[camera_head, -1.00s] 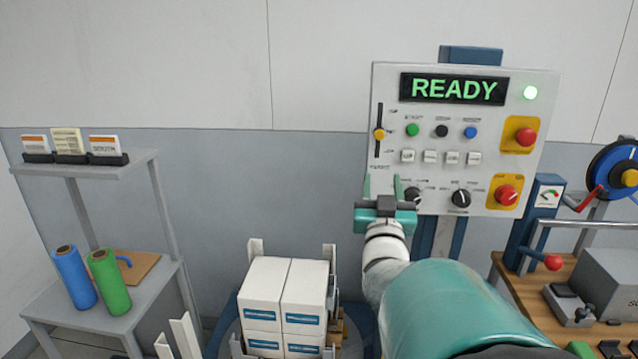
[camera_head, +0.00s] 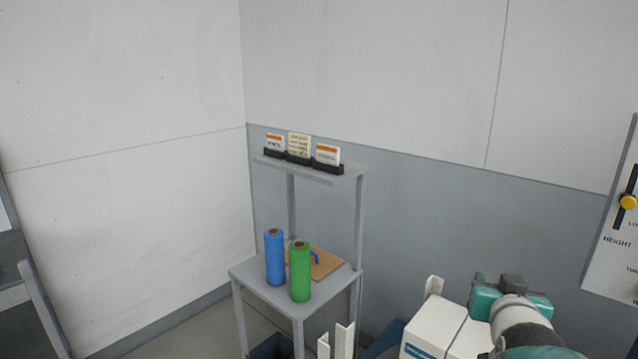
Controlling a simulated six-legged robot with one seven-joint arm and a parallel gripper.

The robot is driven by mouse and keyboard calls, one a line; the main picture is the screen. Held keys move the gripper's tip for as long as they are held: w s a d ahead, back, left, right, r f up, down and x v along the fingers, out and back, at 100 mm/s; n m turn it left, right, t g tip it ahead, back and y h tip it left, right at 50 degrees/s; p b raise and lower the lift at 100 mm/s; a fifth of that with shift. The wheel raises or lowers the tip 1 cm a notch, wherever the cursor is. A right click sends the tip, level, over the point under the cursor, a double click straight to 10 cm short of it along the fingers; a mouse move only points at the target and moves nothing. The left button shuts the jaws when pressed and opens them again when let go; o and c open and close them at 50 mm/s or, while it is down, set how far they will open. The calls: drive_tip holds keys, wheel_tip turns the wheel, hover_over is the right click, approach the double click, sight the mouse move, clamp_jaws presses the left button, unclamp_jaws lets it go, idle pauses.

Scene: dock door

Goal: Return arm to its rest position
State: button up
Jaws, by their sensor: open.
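My gripper (camera_head: 512,284) is at the lower right, seen from behind at the end of my white and teal arm. It is in front of the grey lower wall, above and beside the stacked white boxes (camera_head: 432,328). Its fingers are mostly hidden behind its own housing; nothing shows held in it. The control panel (camera_head: 612,262) is cut off at the right edge, to the right of my gripper and apart from it in the picture. Only a yellow slider knob (camera_head: 628,202) and part of the lettering show on it.
A grey shelf stand (camera_head: 262,283) holds a blue roll (camera_head: 275,258), a green roll (camera_head: 300,272) and a brown board (camera_head: 328,264). Its upper shelf carries several cards in black holders (camera_head: 298,158). White upright posts (camera_head: 344,340) stand near the boxes. Open floor shows left of the stand.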

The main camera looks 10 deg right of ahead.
drive_tip(key=s+a+f+n+g+y, duration=0.2)
drive_tip(key=s+a, duration=0.4)
drive_tip(key=a, duration=0.5)
drive_tip(key=s+a+f+n+g+y, duration=0.3)
drive_tip(key=s+a+f+g+y, duration=0.2)
drive_tip(key=a, duration=0.5)
drive_tip(key=shift+s+a+f+n+g, duration=0.35)
drive_tip(key=shift+s+f+g, duration=0.2)
drive_tip(key=shift+s, duration=0.4)
drive_tip(key=shift+c, duration=0.8)
drive_tip(key=shift+d, duration=0.15)
